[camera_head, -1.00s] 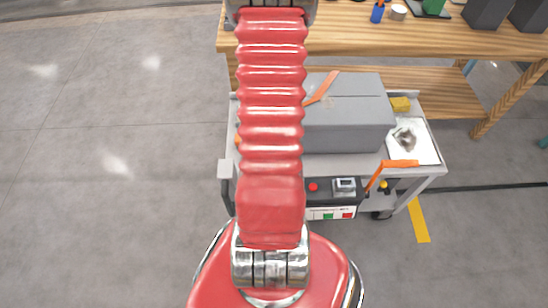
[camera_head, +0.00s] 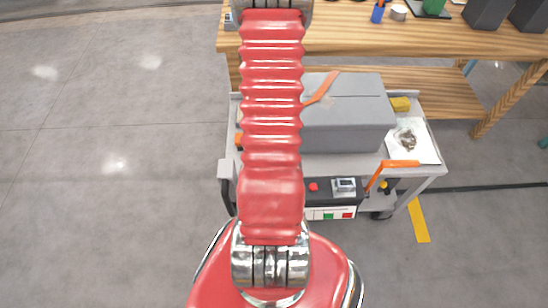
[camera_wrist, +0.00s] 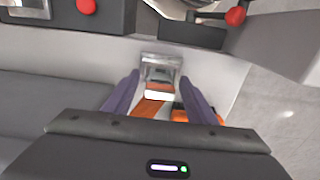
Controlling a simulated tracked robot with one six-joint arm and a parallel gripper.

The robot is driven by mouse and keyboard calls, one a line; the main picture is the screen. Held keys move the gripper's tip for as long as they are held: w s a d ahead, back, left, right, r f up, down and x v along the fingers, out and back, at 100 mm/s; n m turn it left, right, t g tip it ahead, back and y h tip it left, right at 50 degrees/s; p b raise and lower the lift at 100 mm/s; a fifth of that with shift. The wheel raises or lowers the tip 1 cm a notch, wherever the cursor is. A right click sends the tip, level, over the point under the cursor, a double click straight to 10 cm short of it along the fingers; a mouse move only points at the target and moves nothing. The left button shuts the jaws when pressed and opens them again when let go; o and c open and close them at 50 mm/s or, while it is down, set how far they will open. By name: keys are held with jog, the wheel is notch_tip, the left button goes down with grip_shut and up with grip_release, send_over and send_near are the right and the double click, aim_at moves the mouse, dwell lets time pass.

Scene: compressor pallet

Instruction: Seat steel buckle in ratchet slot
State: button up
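In the wrist view, the two purple fingers of my gripper (camera_wrist: 160,82) are apart. A shiny steel buckle (camera_wrist: 160,68) shows between and just past their tips. An orange strap (camera_wrist: 152,108) runs beneath it between the fingers. The buckle nearly fills the gap, but I cannot tell whether the fingers touch it. Orange and black parts (camera_wrist: 213,118) lie beside and partly behind the right finger; I cannot make out a ratchet slot. In the head view my red arm hides the gripper and buckle. Orange webbing (camera_head: 322,90) lies over the grey box there.
The grey box (camera_head: 348,128) sits on a grey cart (camera_head: 340,165). A control panel (camera_head: 333,190) with a red button is at the cart's front, with an orange handle (camera_head: 400,163) to its right. A wooden bench (camera_head: 400,38) stands behind. The floor at left is clear.

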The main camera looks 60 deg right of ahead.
jog(key=c, duration=1.2)
jog(key=shift+o, duration=0.2)
jog(key=shift+r, duration=5)
